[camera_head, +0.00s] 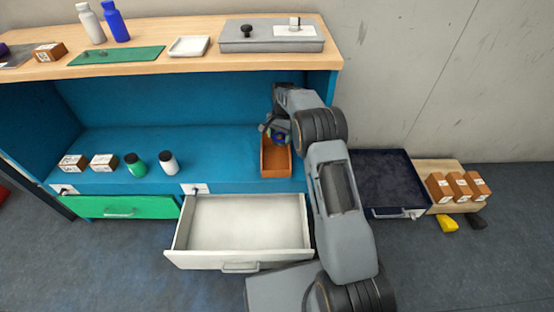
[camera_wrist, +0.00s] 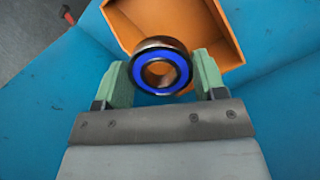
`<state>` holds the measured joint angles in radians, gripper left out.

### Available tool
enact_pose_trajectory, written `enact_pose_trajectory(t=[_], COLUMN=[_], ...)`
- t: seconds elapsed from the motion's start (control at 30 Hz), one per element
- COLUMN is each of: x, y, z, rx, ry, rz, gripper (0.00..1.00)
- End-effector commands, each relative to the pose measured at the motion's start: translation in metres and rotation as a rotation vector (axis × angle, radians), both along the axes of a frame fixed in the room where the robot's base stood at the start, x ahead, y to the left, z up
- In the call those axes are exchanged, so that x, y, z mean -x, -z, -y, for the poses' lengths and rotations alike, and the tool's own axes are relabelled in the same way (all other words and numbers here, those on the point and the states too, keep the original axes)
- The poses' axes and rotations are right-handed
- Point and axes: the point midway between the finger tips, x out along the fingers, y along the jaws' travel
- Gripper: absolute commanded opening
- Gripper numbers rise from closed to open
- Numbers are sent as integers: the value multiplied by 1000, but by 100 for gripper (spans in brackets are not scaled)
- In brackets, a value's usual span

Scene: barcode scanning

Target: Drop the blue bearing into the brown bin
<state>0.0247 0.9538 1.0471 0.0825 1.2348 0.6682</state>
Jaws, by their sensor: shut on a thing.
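The blue bearing (camera_wrist: 141,77) is a ring with a blue face and a metal rim. My gripper (camera_wrist: 162,80) is shut on it, with one green fingertip on each side. Behind the bearing in the wrist view is the brown bin (camera_wrist: 222,25), an open orange-brown box; the bearing and gripper hide part of its inside. In the head view the bin (camera_head: 276,172) stands on the blue shelf. My gripper (camera_head: 275,130) is over its back part, with the bearing (camera_head: 280,138) showing small between the fingers.
The white drawer (camera_head: 245,225) below the shelf is open and empty. Two bottles, one of them the green bottle (camera_head: 135,164), and small boxes (camera_head: 103,162) stand left on the shelf. The wooden top (camera_head: 190,60) overhangs it. A dark open case (camera_head: 370,175) lies right of my arm.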

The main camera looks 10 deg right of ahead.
Motion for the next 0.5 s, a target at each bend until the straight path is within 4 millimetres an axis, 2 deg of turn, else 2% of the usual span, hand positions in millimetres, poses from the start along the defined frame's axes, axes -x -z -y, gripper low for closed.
enact_pose_trajectory(t=[0.03, 0.23, 0.5], x=[0, 0, 0], y=[10, 32, 39], z=[0, 0, 0], rx=[0, 1, 0], ry=[0, -1, -2], rz=[0, 1, 2], gripper=[34, 34, 34])
